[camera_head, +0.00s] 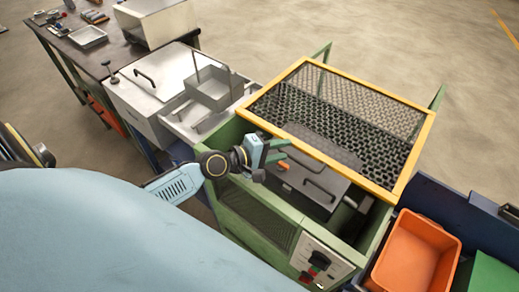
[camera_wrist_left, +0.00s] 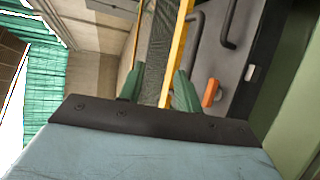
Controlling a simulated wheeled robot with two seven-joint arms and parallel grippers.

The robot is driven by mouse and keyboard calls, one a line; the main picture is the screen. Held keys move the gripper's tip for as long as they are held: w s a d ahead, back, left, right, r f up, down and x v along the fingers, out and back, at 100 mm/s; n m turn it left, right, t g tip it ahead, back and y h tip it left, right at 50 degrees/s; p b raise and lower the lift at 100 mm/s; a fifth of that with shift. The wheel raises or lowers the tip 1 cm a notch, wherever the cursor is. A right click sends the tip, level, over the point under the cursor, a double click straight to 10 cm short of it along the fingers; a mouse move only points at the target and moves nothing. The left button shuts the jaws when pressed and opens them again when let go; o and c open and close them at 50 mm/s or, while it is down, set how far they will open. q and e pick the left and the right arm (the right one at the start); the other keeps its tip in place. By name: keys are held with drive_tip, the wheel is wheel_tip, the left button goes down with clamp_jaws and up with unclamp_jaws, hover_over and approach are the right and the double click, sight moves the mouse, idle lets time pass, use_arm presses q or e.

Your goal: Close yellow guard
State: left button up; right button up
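The yellow guard (camera_head: 407,163) is a dark mesh panel in a yellow frame. It stands tilted up over the green machine (camera_head: 262,220), with a gap beneath its near edge. My left gripper (camera_head: 282,152) is at the left part of that near edge. In the left wrist view, the guard's yellow bar (camera_wrist_left: 178,50) runs between the two green fingers of the left gripper (camera_wrist_left: 158,88). The fingers stand apart, with the bar closer to the right finger and a gap on its left. My right gripper is not in view.
A grey lid with dark handles (camera_head: 318,186) and an orange tab lies inside the machine under the guard. An orange bin (camera_head: 415,255) is at the right. A wire basket (camera_head: 214,88) and metal box (camera_head: 150,95) stand at the left. A control panel (camera_head: 315,265) faces front.

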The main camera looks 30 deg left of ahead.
use_arm(q)
drive_tip(key=v, duration=0.6)
drive_tip(key=shift+s+f+b, duration=0.2)
drive_tip(key=shift+f+b, duration=0.1)
drive_tip(key=shift+d, duration=0.1)
idle(0.3)
